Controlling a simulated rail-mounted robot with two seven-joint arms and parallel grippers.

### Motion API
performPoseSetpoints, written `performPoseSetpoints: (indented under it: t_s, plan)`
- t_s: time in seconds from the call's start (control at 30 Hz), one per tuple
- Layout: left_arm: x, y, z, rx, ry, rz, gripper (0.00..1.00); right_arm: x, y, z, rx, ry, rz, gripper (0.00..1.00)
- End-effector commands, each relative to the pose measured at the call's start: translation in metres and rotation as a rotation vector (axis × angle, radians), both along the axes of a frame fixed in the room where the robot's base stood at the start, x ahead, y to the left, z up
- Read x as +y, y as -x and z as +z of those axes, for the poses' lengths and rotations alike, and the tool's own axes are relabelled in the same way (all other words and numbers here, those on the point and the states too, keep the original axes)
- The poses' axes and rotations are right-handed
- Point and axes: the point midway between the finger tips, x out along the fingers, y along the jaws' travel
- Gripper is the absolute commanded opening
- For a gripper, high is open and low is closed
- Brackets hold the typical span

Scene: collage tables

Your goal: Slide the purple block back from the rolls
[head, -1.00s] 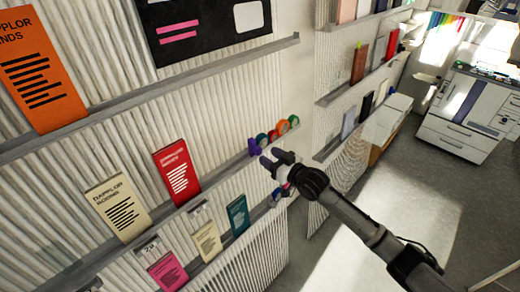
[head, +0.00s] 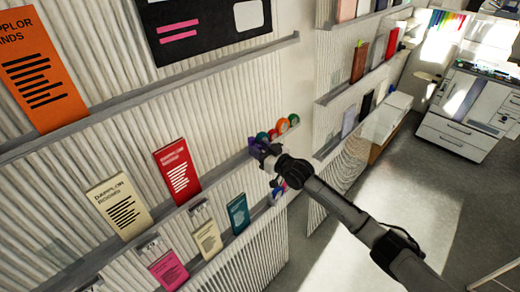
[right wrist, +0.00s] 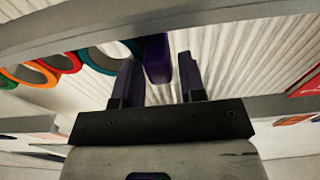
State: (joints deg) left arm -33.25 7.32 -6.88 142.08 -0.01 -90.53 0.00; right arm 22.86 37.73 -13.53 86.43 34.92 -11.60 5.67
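The purple block (head: 254,142) stands at the right end of a wall shelf, at the left end of a row of coloured rolls (head: 283,126). In the right wrist view the purple block (right wrist: 157,58) shows between my two dark fingers, with gaps on both sides. The rolls (right wrist: 64,62) are to its left there, the teal one closest; I cannot tell whether it touches the block. My right gripper (head: 261,152) is at the block, partly hiding it in the head view. The right gripper (right wrist: 159,75) is open. My left gripper is not in view.
The grey shelf ledge (head: 222,163) holds the block and rolls against a ribbed wall. A red booklet (head: 177,171) stands further left. A lower ledge carries a teal booklet (head: 238,214) and other cards below the gripper. Open floor (head: 345,240) lies to the right.

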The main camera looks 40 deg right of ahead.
Motion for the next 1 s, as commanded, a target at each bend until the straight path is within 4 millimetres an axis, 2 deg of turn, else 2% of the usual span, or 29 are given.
performPoseSetpoints:
  t_s: [0.07,0.37,0.67,0.77,1.0]
  plan:
    - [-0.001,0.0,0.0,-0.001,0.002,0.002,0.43,0.0,0.0,0.0,0.0,0.0,0.0,0.3]
    - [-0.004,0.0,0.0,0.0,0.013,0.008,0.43,0.0,0.0,0.0,0.0,0.0,0.0,0.01]
    - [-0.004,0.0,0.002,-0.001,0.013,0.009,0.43,0.002,0.0,0.001,0.0,-0.001,0.001,0.0]
    - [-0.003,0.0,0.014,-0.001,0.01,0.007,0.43,0.014,0.001,0.004,0.0,-0.004,0.003,0.0]
    - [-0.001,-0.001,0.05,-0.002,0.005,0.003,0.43,0.07,0.009,0.005,0.002,-0.006,0.004,0.0]
